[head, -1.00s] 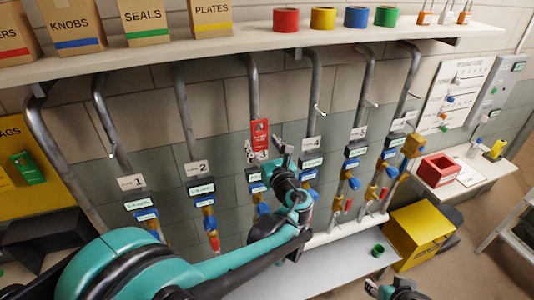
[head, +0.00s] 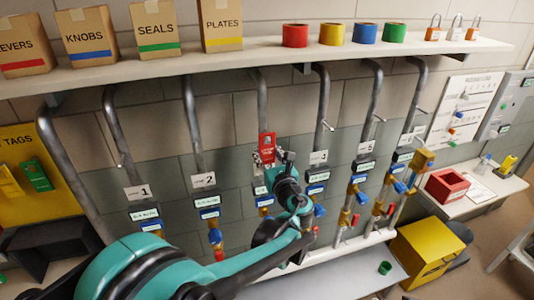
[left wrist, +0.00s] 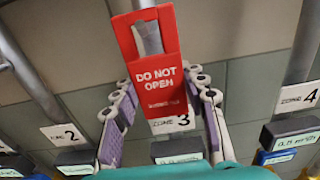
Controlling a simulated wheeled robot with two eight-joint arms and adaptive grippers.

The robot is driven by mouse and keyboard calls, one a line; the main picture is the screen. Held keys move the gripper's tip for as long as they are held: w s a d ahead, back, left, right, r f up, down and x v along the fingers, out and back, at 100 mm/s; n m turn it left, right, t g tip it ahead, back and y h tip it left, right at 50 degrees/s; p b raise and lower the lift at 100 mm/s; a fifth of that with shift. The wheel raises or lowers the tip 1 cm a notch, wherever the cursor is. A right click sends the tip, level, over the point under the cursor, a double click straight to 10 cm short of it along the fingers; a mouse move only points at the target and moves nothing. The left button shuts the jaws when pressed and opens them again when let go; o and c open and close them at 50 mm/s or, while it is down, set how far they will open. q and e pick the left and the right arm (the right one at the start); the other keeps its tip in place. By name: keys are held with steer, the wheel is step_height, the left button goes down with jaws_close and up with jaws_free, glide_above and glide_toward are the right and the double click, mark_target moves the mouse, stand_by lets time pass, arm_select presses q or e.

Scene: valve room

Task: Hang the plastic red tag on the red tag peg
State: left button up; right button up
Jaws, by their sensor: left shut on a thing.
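The red plastic tag (head: 267,146) hangs upright in front of the number 3 pipe in the head view. In the left wrist view the tag (left wrist: 158,80) reads "DO NOT OPEN", and the grey pipe shows through its upper opening. My left gripper (left wrist: 163,104) is shut on the tag, with a finger at each side of its lower part. My right gripper is not clearly in view.
Bent pipes with thin pegs, such as the peg on pipe 4 (head: 328,126), stand on both sides. Number 3 card (left wrist: 172,123) is behind the tag. A shelf (head: 240,64) with boxes and tape rolls runs above. Valves and a lower bench (head: 335,272) lie below.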

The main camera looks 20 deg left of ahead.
arm_select(q)
steer(key=shift+r, duration=0.15)
stand_by(0.5)
steer(key=shift+r+p, duration=0.55)
steer(key=shift+s+d, duration=0.1)
stand_by(0.8)
steer(key=shift+v, duration=3.65)
